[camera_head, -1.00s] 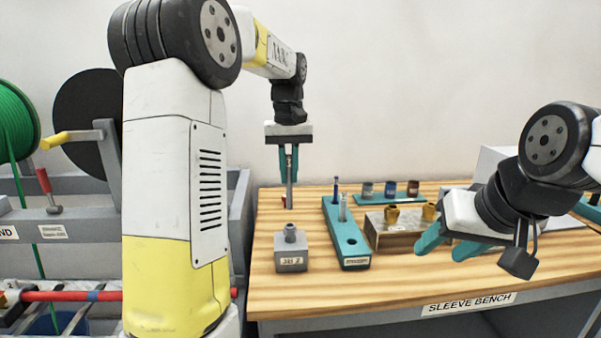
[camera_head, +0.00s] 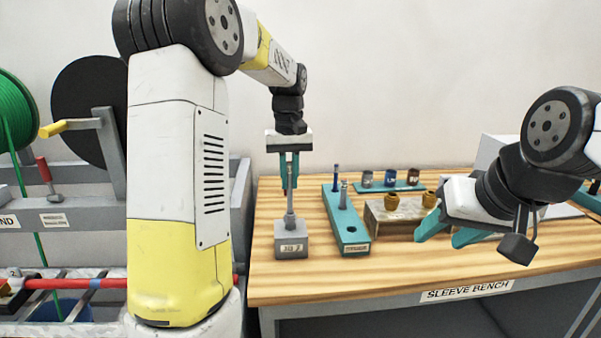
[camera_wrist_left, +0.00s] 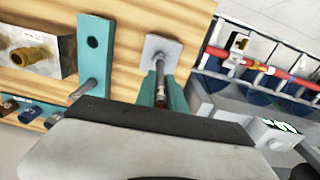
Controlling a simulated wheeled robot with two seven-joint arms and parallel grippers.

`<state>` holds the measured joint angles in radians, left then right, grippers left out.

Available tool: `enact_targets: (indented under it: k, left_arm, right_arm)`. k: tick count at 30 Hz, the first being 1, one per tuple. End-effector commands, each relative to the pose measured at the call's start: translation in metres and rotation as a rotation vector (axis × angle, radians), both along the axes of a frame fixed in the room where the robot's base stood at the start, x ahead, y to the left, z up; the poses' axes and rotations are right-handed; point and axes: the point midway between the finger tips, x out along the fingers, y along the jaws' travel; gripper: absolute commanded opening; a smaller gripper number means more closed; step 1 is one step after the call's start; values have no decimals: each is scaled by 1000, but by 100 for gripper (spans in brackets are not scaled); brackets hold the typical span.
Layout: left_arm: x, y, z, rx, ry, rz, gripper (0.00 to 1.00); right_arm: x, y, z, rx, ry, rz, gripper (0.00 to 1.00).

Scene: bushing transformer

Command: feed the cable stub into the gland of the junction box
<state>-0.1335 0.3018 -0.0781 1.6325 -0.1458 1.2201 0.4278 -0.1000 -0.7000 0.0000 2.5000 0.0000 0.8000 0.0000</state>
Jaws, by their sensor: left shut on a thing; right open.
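The junction box (camera_head: 292,246) is a small grey block with a label and an upright gland (camera_head: 290,221) on top, at the bench's left front. My left gripper (camera_head: 289,186) is above it, pointing down and shut on the grey cable stub (camera_head: 290,203). The stub hangs upright, its lower end at the gland's mouth; I cannot tell whether it is inside. In the left wrist view the box (camera_wrist_left: 173,47) lies just beyond the stub (camera_wrist_left: 160,82) and the teal fingers (camera_wrist_left: 161,95). My right gripper (camera_head: 450,236) is open and empty over the bench's right side.
A teal holder (camera_head: 352,232) with upright pins stands right of the box. The bench (camera_head: 360,275) is bare in front. A cable-reel rack (camera_head: 70,216) stands left.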

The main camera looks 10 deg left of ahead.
Motion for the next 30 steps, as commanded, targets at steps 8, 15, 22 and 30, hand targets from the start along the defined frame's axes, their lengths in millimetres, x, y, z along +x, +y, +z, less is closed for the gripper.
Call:
enact_targets:
  k: [8,15,22,30]
  left_arm:
    - [0,0,-17,0,2,0,0]
    - [0,0,-32,0,2,0,0]
    - [0,0,-46,1,1,1,0]
    - [0,0,-62,1,1,0,0]
  right_arm:
    - [0,0,0,0,0,0,49]
    - [0,0,0,0,0,0,49]
    - [0,0,0,0,0,0,49]
    - [0,0,0,0,0,0,49]
